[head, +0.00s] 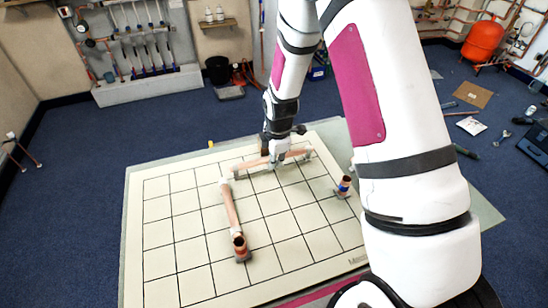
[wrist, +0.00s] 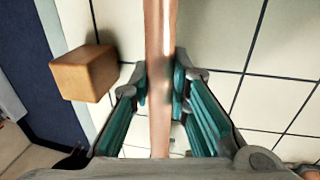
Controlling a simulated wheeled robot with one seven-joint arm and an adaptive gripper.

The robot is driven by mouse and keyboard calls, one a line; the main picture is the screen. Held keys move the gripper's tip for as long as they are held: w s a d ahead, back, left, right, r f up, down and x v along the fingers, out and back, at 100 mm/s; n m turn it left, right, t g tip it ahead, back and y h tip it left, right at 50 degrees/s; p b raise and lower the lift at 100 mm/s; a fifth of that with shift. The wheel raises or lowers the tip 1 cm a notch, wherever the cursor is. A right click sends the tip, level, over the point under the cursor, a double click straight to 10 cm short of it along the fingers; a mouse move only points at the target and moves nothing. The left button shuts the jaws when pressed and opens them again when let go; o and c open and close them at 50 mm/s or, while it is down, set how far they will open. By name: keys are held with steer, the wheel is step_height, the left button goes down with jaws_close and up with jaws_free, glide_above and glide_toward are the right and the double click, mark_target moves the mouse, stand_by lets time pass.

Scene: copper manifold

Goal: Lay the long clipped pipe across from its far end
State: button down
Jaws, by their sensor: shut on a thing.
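The long copper pipe (head: 250,163) lies crosswise over the far part of the gridded board, running from near a pale fitting on the left to a pale piece on the right. My gripper (head: 277,155) is shut on it from above, near its middle. In the wrist view the pipe (wrist: 160,35) runs between the teal finger pads of my gripper (wrist: 160,85). Its left end is close to the corner fitting (head: 225,183); I cannot tell whether they touch. I cannot tell whether the pipe rests on the board or is slightly above it.
Another copper pipe (head: 231,210) runs toward me, ending in a fitting (head: 241,246). A short copper piece with a blue band (head: 344,186) stands at the right. A tan block (wrist: 85,73) sits by the board's edge. The gridded board (head: 165,255) is clear at left.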

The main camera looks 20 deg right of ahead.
steer(key=shift+f, duration=0.35)
stand_by(0.3)
steer(key=c, duration=1.4)
jaws_free()
steer(key=shift+c, duration=0.2)
steer(key=shift+r, duration=0.1)
steer(key=shift+r+p, duration=1.6)
steer(key=shift+r, duration=2.85)
